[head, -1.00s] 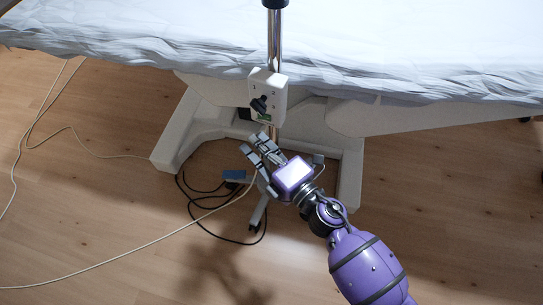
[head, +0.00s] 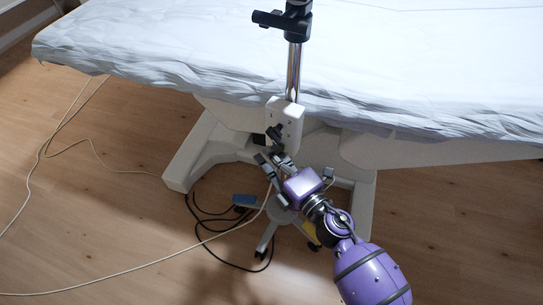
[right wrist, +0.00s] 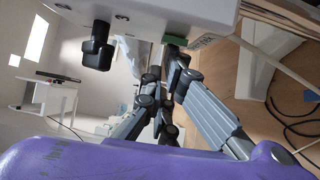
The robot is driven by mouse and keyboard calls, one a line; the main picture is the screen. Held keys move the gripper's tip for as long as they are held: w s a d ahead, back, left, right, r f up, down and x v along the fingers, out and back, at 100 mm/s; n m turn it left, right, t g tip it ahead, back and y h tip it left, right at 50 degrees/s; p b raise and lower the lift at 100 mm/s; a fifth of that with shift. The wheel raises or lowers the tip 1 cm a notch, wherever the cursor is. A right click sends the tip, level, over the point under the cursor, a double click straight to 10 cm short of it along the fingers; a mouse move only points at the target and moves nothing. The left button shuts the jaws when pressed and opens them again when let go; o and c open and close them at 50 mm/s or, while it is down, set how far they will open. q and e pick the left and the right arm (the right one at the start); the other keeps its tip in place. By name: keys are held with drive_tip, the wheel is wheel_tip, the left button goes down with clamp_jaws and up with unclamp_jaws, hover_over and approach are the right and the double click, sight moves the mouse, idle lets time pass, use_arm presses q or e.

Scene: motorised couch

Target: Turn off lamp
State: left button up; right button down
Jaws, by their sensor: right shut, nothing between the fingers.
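A white control box (head: 285,124) with a black rotary knob (head: 274,133) on its front is fixed to a chrome pole (head: 294,72) beside the couch. I take it to be the lamp's control; no lamp head shows. My right gripper (head: 270,161) is just below the knob in the head view, its fingers pointing up towards the box. In the right wrist view the box (right wrist: 185,14) is at the top, the knob (right wrist: 97,45) hangs from it at upper left, and the shut, empty fingers (right wrist: 168,75) are to the knob's right, apart from it. My left gripper is not seen.
The couch (head: 200,75) with its white sheet spans the back, above a pale frame (head: 190,160). A wheeled stand base (head: 270,235) is below my gripper. Black and white cables (head: 130,282) lie on the wooden floor. A black clamp (head: 280,20) sits higher on the pole.

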drive_tip(key=v, duration=1.2)
